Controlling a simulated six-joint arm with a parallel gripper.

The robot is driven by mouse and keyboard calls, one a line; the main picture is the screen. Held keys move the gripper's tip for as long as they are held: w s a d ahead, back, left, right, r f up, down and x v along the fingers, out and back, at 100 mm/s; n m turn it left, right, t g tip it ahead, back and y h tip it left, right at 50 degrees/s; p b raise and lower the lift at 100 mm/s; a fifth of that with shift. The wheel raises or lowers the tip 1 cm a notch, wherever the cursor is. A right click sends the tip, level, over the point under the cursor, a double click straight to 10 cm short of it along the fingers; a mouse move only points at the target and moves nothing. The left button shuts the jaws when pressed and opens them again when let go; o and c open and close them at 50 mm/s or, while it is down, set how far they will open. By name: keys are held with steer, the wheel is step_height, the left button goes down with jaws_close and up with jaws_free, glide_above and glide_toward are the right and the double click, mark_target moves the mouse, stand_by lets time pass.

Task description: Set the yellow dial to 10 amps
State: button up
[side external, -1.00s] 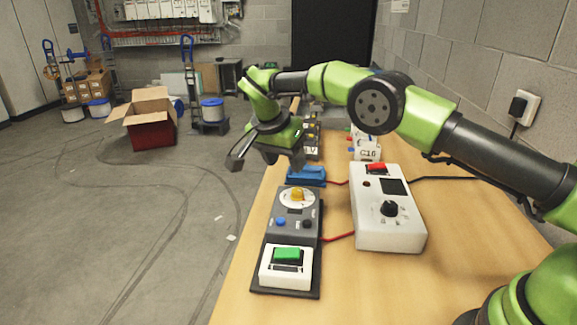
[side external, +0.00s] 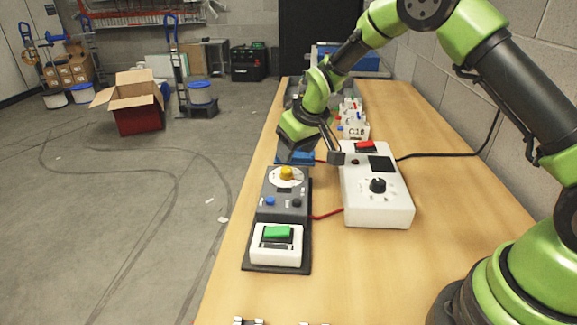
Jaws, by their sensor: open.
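The yellow dial (side external: 287,173) sits on a round white scale at the far end of a dark grey control box (side external: 273,208) on the table. The scale's figures are too small to read, so I cannot tell the dial's setting. My gripper (side external: 308,157) is open, just beyond and above the dial, apart from it. One finger shows over the near edge of the blue block (side external: 293,159), the other by the white box's far left corner. Nothing is between the fingers.
A green rocker switch (side external: 277,233) in a white frame is at the box's near end. A white unit (side external: 376,186) with a black knob and red switch stands to the right, joined by a red cable (side external: 328,214). White breakers (side external: 354,122) stand behind.

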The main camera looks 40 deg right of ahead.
mark_target(287, 169)
steer(key=x, duration=0.6)
steer(key=shift+w+f, duration=0.1)
steer(key=shift+f, duration=0.2)
steer(key=c, duration=0.9)
